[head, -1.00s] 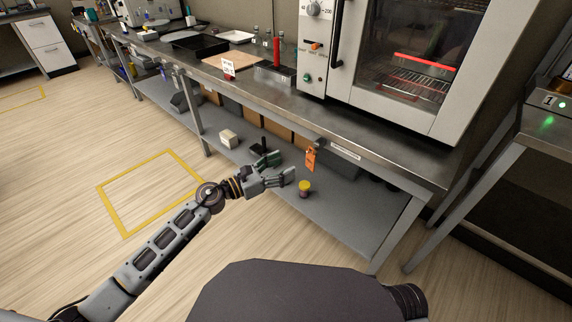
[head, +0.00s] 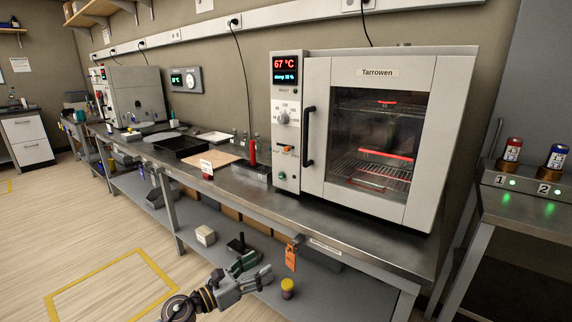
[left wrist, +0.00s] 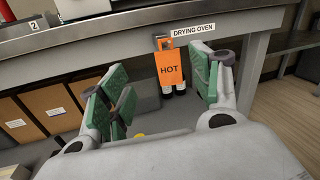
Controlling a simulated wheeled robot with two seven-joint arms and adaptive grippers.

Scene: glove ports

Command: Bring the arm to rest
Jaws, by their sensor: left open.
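My left gripper (head: 254,273) is open and empty in front of the lower shelf of the bench, below the worktop edge. In the left wrist view its green-padded fingers (left wrist: 160,95) stand wide apart. My right gripper is in neither view.
The drying oven (head: 318,130) stands on the steel bench with its door shut. The lower shelf (head: 325,297) holds a white box (head: 205,236) and brown boxes. A second stand (head: 500,187) with two cans is at the right. Floor is clear at the left.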

